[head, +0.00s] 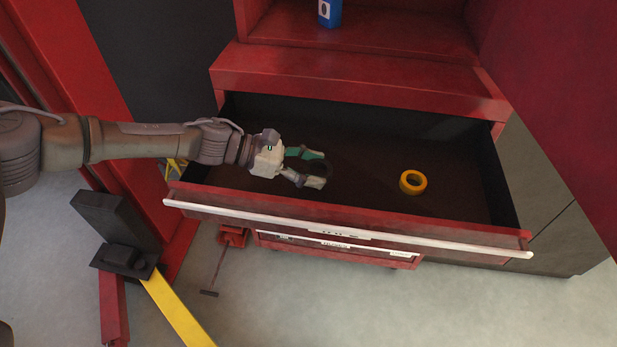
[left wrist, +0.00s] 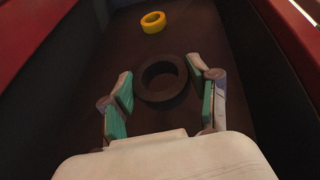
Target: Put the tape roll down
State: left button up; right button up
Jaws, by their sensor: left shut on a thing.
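My left gripper (head: 313,169) reaches into an open drawer from the left, its fingers on either side of a black tape roll. In the left wrist view, the black tape roll (left wrist: 162,98) lies flat between the fingers of the left gripper (left wrist: 162,85), which is shut on it. The dark roll is hard to tell from the dark drawer floor in the head view, and I cannot tell whether it touches the floor. A yellow tape roll (head: 412,191) lies in the drawer to the right; it also shows ahead in the left wrist view (left wrist: 153,29). My right gripper is not in view.
The open drawer (head: 345,227) belongs to a red cabinet (head: 370,85) and has a dark floor with free room around the yellow roll. A blue object (head: 329,14) stands on the shelf above. A yellow bar (head: 178,312) and dark post are at lower left.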

aim_at(308, 190)
pick_arm(q)
jog(key=shift+a+f, duration=0.45)
notch_tip(308, 190, down, 3)
jog(key=shift+f+p, duration=0.2)
jog(key=shift+p, duration=0.15)
jog(key=shift+f, duration=0.2)
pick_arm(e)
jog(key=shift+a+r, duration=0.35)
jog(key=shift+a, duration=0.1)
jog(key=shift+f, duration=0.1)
pick_arm(q)
jog(key=shift+f, duration=0.2)
jog(key=o, duration=1.1)
jog(key=shift+o, duration=0.2)
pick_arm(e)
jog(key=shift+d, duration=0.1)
pick_arm(q)
jog(key=shift+r, duration=0.1)
